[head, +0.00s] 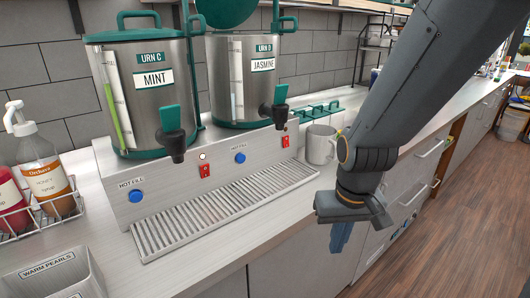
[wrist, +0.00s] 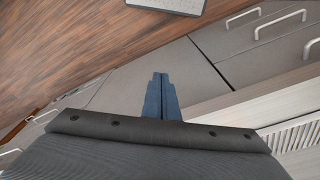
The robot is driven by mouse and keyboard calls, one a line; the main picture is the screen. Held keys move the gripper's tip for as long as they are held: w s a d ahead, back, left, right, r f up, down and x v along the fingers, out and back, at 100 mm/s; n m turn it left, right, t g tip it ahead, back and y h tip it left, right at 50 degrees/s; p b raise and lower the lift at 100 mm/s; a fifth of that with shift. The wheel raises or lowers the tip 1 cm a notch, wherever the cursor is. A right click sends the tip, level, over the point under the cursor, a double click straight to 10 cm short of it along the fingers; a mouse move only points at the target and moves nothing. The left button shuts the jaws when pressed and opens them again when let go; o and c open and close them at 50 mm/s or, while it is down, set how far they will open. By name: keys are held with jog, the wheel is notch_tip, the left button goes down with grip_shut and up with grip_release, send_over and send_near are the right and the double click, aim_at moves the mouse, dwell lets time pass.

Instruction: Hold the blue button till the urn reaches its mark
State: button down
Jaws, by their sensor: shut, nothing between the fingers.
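Urn C (head: 149,100), labelled MINT, stands at left on the steel stand (head: 180,178). Its sight gauge shows a green column reaching roughly the lower half. Urn D (head: 230,78), labelled JASMINE, stands to its right with its lid up; its gauge shows only a short pale column low down. One blue button (head: 136,196) is under urn C and another blue button (head: 240,157) is under urn D, each by a HOT FILL label. My gripper (head: 341,238) is shut and empty, pointing down in front of the counter, apart from both buttons. It also shows in the wrist view (wrist: 160,98).
Red switches (head: 204,171) sit beside the buttons, with a lit lamp near the left one. A drip grate (head: 220,207) lies before the stand. A mug (head: 320,144) stands right of it. Syrup bottles (head: 44,168) and a WARM PEARLS bin (head: 55,275) are at left.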

aim_at(241, 159)
dwell(0.3)
jog(key=w+a+r+m+t+p, duration=0.1)
jog(key=w+a+r+t, duration=0.1)
jog(key=w, duration=0.4)
jog(key=w+a+r+t+p, duration=0.1)
jog(key=w+a+r+t, duration=0.15)
jog(key=w, duration=0.45)
jog(key=w+a+r+t+y, duration=0.2)
jog(key=w+a+y, duration=0.2)
jog(key=a, duration=0.5)
jog(key=shift+w+r+m+p, duration=0.15)
jog(key=shift+w+m+p, duration=0.25)
jog(key=shift+w+a, duration=0.1)
jog(key=shift+a, duration=0.05)
jog(key=w+a, duration=0.1)
jog(key=w, duration=0.1)
jog(key=w+a, duration=0.1)
jog(key=w, duration=0.1)
jog(key=w+a, duration=0.2)
jog(key=shift+w+a, duration=0.4)
jog(key=shift+w, duration=0.1)
jog(key=shift+w, duration=0.1)
dwell(0.3)
